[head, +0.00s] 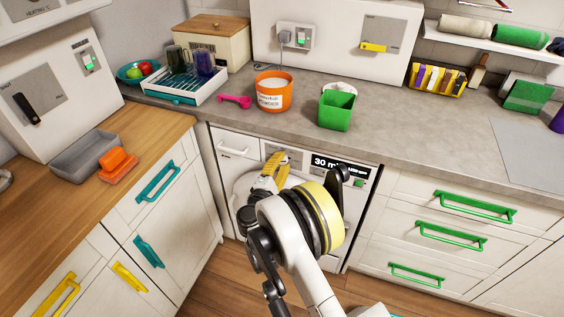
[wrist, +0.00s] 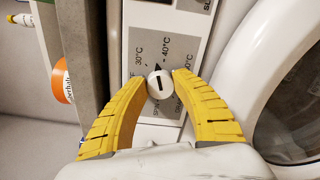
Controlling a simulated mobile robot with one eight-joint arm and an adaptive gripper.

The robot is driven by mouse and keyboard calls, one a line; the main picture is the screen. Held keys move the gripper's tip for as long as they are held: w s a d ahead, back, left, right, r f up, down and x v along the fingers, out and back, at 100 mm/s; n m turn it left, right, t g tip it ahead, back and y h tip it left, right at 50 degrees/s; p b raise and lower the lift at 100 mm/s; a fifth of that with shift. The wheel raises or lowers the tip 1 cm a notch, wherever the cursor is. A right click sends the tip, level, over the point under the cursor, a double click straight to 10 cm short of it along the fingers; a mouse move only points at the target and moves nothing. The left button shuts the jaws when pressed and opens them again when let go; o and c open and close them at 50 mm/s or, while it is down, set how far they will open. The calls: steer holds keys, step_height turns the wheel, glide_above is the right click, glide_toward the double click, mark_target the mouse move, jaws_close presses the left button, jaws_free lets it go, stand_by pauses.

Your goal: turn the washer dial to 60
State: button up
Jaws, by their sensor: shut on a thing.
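The washer dial (wrist: 160,84) is a small white round knob with a black bar on its face. It sits on a grey plate (wrist: 143,42) marked 30°C, 40°C and a third, partly covered temperature. A black pointer at the knob's edge points roughly toward 40°C. My gripper (wrist: 161,74) has its yellow curved fingers on both sides of the dial, shut on it. In the head view the gripper (head: 272,168) is at the washer's front panel, and it hides the dial. The washer (head: 235,170) is white, under the counter, with a round door partly hidden by my arm.
The washer's display (head: 325,161) reads "30 m", the rest hidden by my arm. The grey counter (head: 210,108) overhangs above. An orange tub (head: 273,101) and a green container (head: 337,111) stand on it. Cabinet drawers with teal handles (head: 158,182) lie left, green-handled drawers (head: 474,207) right.

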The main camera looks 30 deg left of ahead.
steer(key=m, duration=1.2)
steer(key=shift+f+m, duration=0.15)
steer(key=shift+m, duration=0.15)
stand_by(0.4)
steer(key=o, duration=1.2)
steer(key=s, duration=0.7)
steer(key=shift+s+d, duration=0.25)
steer(key=shift+d, duration=0.15)
